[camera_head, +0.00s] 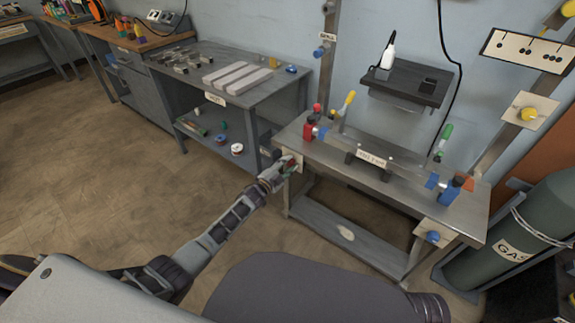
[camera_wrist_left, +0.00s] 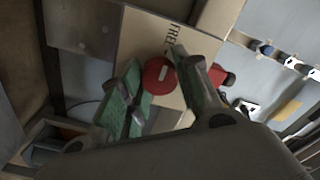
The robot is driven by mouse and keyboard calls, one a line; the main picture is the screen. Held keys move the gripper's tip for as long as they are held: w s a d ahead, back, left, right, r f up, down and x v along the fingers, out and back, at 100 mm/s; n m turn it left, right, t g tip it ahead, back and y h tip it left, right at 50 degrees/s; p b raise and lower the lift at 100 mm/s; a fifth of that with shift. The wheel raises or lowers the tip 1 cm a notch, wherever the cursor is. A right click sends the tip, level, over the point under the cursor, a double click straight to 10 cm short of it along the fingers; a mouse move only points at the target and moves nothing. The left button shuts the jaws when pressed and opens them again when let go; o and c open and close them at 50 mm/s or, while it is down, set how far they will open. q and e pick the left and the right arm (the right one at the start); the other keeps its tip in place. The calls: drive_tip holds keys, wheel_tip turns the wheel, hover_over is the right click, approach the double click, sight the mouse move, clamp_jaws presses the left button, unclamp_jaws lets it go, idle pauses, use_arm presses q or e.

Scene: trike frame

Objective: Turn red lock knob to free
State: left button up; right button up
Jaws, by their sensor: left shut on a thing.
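The red lock knob (camera_wrist_left: 160,76) is a round knob with a pale bar mark on its face. It sits on a beige plate (camera_wrist_left: 145,36) with lettering that appears to read "FREE". In the head view this plate (camera_head: 298,161) is on the left end of the steel welding table (camera_head: 405,187). My left gripper (camera_wrist_left: 157,72) has its green-padded fingers on both sides of the knob, shut on it. In the head view the left gripper (camera_head: 285,168) reaches the plate and largely hides the knob. My right gripper is in neither view.
On the table stand a red clamp (camera_head: 309,128) and a blue clamp (camera_head: 449,191). A blue knob (camera_head: 433,237) is on the table's right front plate. A grey parts bench (camera_head: 262,92) stands at the left, and a green gas cylinder (camera_head: 525,235) at the right.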

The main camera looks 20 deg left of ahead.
use_arm(q)
drive_tip(key=shift+d+f, duration=0.1)
drive_tip(key=o, duration=1.1)
drive_tip(key=shift+c, duration=0.2)
drive_tip(key=v, duration=1.2)
idle(0.6)
